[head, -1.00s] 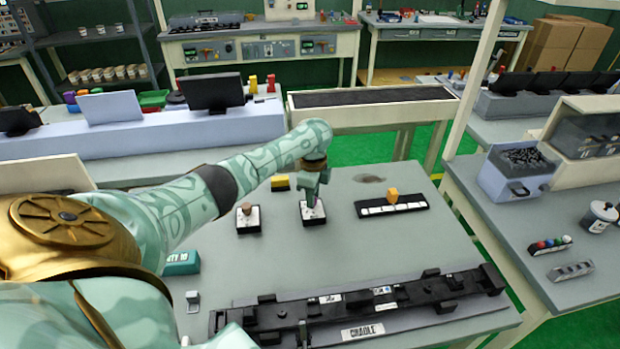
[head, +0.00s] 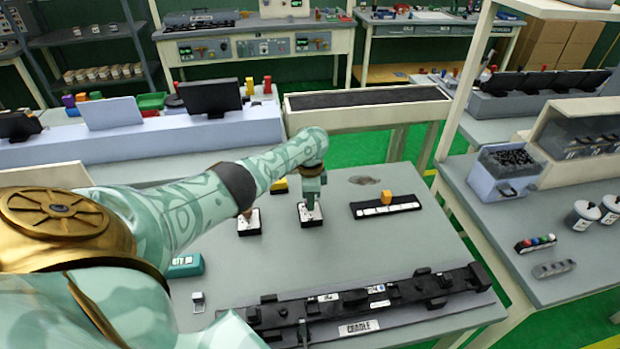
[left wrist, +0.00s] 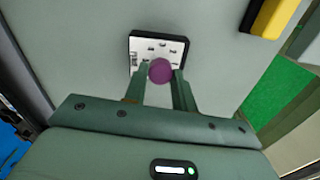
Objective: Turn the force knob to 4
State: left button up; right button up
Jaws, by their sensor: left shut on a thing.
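A purple round knob (left wrist: 160,70) stands on a white plate with a black frame (left wrist: 143,48) in the left wrist view. The plate's markings are too small to read. My left gripper (left wrist: 161,76) is shut on this knob, one finger on each side. In the head view my left gripper (head: 311,196) points down onto the same dial plate (head: 311,221), and the knob is hidden by the fingers. A second dial with a brownish knob (head: 248,225) sits to its left, partly covered by my arm.
A strip with a yellow-orange block (head: 386,198) lies to the right. A yellow and black piece (head: 280,186) is behind my gripper. A long black cradle (head: 370,307) lies along the near edge. A teal box (head: 186,266) is at the left. The mid-table is clear.

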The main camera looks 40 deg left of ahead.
pick_arm(q)
jog(key=o, duration=1)
notch_tip(320, 180, up, 16)
jog(key=p, duration=0.8)
jog(key=shift+r, duration=0.15)
